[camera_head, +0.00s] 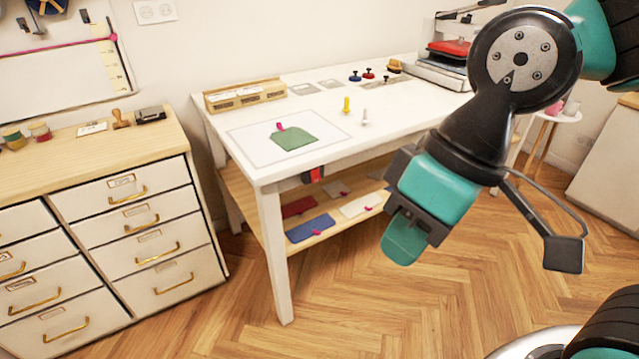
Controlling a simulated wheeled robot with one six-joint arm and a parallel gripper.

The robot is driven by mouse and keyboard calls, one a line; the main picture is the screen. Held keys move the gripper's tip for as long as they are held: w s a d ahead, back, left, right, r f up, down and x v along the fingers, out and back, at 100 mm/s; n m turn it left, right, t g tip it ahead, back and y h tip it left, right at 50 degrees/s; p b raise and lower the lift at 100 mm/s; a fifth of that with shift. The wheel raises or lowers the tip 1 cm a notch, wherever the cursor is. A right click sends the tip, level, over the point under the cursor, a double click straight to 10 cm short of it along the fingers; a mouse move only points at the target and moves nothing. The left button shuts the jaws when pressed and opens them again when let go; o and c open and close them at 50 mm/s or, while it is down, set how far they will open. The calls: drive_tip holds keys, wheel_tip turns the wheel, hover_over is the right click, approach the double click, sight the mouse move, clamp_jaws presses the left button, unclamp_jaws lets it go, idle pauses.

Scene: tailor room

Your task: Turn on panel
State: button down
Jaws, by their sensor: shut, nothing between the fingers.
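A small dark box with a red face (314,174) is fixed under the front edge of the white table (215,130); it may be the panel, but its markings and state are too small to tell. A white wall plate (155,11) is on the wall at the upper left, with its details unclear. My gripper (402,245) is shut and empty, pointing down in front of the table, to the right of the red-faced box and apart from it.
A drawer cabinet (158,215) stands at the left. The tabletop holds a green fabric piece (293,136), a wooden box (245,95) and a press with a red top (449,48). A low shelf (262,225) holds fabric pieces. The wooden floor (340,300) in front is clear.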

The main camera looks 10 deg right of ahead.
drive_tip(key=w+a+f+n+t+y+b, duration=0.2)
drive_tip(key=w+f+n+t+y+b, duration=0.4)
drive_tip(key=w+f+b, duration=1.25)
drive_tip(key=w+d+f+n+t+h+b, duration=0.2)
drive_tip(key=w+d+f+n+t+b, duration=0.2)
drive_tip(key=w, duration=0.4)
drive_tip(key=w+d+f+n+t+h+b, duration=0.3)
drive_tip(key=w+d+f+n+t+b, duration=0.1)
drive_tip(key=w, duration=0.5)
wheel_tip(320, 180, down, 3)
drive_tip(key=d+t+b, duration=0.1)
drive_tip(key=d+b, duration=0.1)
drive_tip(key=shift+w+d+n+t, duration=0.25)
drive_tip(key=shift+d+n+t, duration=0.05)
drive_tip(key=shift+d+t, duration=0.1)
drive_tip(key=shift+a, duration=0.1)
drive_tip(key=p, duration=0.2)
approach(316, 181)
drive_tip(key=x, duration=0.7)
drive_tip(key=shift+w+f, duration=0.15)
drive_tip(key=shift+w, duration=0.1)
